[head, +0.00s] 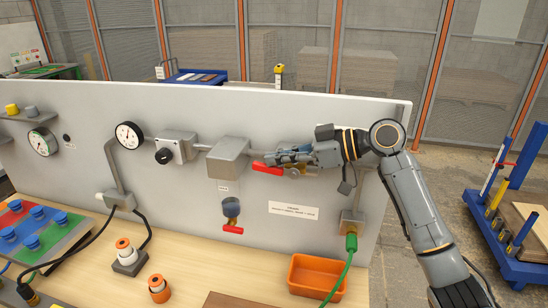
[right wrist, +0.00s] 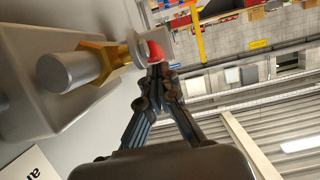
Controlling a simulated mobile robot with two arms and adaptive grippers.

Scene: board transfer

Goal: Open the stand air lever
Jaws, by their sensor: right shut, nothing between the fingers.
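A red lever (head: 267,168) sits on a brass valve (head: 293,172) on the grey panel, right of a grey box. Its handle points left, nearly level. My right gripper (head: 275,158) is at the handle, just above it in the head view, and hides part of the valve and pipe. In the right wrist view the fingertips (right wrist: 157,73) are together and empty, close to the red lever end (right wrist: 155,51); I cannot tell whether they touch. The brass valve body (right wrist: 103,62) shows beside them. My left gripper is not in view.
An orange bin (head: 316,277) and a green hose (head: 348,262) are on the bench below. Gauges and a knob box (head: 175,148) are left. A blue cart (head: 512,240) stands at right.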

